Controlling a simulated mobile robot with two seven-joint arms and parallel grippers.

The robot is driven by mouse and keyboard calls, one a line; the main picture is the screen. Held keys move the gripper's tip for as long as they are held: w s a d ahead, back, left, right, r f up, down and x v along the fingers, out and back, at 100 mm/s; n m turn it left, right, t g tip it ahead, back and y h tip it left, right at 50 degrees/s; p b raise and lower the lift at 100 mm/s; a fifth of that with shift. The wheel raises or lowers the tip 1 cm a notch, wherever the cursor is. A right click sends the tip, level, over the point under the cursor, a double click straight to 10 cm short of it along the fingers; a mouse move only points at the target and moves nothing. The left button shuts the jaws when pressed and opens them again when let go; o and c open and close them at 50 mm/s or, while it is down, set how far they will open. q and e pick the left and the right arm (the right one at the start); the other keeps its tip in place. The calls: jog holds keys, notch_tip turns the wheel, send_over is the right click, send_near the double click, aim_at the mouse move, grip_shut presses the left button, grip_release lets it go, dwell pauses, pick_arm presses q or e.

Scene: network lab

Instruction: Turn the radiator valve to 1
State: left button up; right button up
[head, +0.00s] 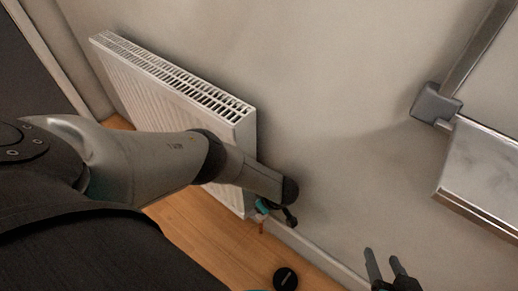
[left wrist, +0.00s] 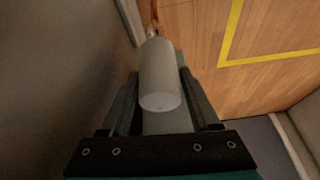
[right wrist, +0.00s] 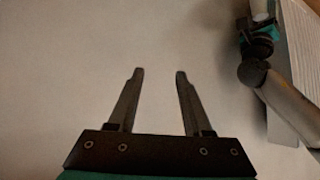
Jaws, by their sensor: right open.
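The radiator valve head is a pale grey-white cylinder (left wrist: 160,75) in the left wrist view, with a copper-coloured pipe beyond it. My left gripper (left wrist: 160,90) has one finger on each side of it; I cannot tell whether they press on it. No scale marks or number can be read on the head. In the head view the valve is hidden by my left arm, at the radiator's (head: 180,95) near lower end. My right gripper (head: 385,262) is open and empty in front of the bare wall; its two fingers show apart in the right wrist view (right wrist: 159,75).
A metal frame with a grey corner bracket (head: 436,104) is at the right by the wall. A small black round object (head: 285,278) is low in the head view. Yellow tape (left wrist: 235,35) marks the wooden floor. The wall between radiator and frame is clear.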

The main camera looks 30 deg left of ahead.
pick_arm(q)
grip_shut()
jog(key=shift+n+g, duration=0.3)
jog(key=shift+n, duration=0.5)
jog(key=shift+s+n+g+b, duration=0.15)
jog(key=shift+n+g+b, duration=0.25)
jog(key=shift+n, duration=0.4)
pick_arm(e)
jog(key=shift+w+a+r+t+y, duration=0.1)
jog(key=shift+w+a+t+y, duration=0.15)
jog(key=shift+a, duration=0.2)
jog(key=shift+w+a+r+t+y, duration=0.1)
jog(key=shift+a+t+y, duration=0.05)
jog(key=shift+a+t, duration=0.25)
pick_arm(q)
jog(key=shift+o, duration=1.7)
grip_release()
jog(key=shift+r, duration=0.1)
